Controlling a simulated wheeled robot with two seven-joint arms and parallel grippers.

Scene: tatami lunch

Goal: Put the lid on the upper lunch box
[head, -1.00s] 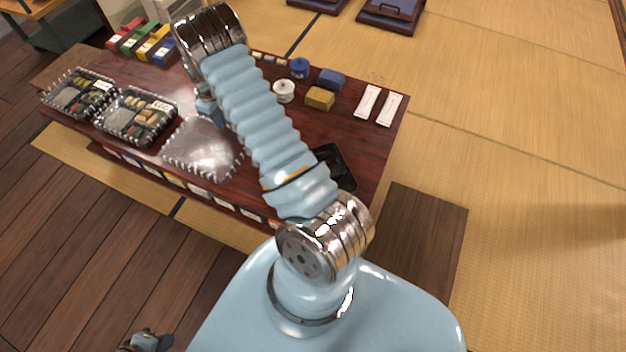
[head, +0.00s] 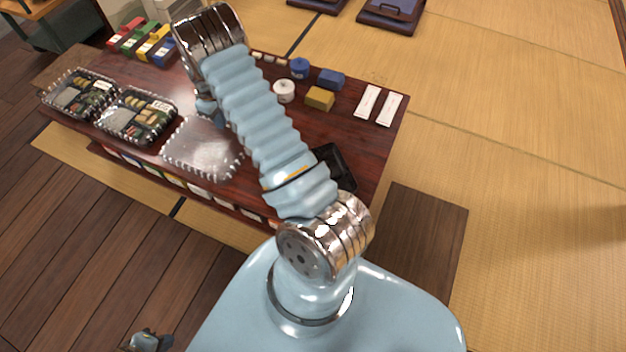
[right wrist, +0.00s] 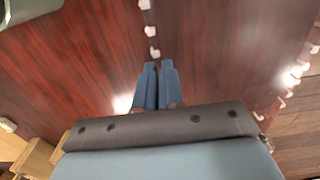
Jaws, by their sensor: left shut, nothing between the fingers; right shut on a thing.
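A clear lid (head: 203,150) with a scalloped edge is held over the dark red table, right of two lunch boxes. My right gripper (head: 207,110) is shut on its far edge; in the right wrist view the blue fingers (right wrist: 157,88) are together and part of the lid's scalloped edge (right wrist: 152,30) shows. One black lunch box with food (head: 137,115) is beside the lid; another (head: 78,93) is farther up and left. Clear scalloped edging shows round both. My left gripper (head: 148,342) is shut and empty at the bottom left, away from the table.
A black object (head: 335,165) is partly hidden behind my right arm. A white pot (head: 284,91), a blue pot (head: 299,68), a yellow block (head: 320,98) and white packets (head: 367,101) are farther back. Coloured boxes (head: 155,46) stand at the far left.

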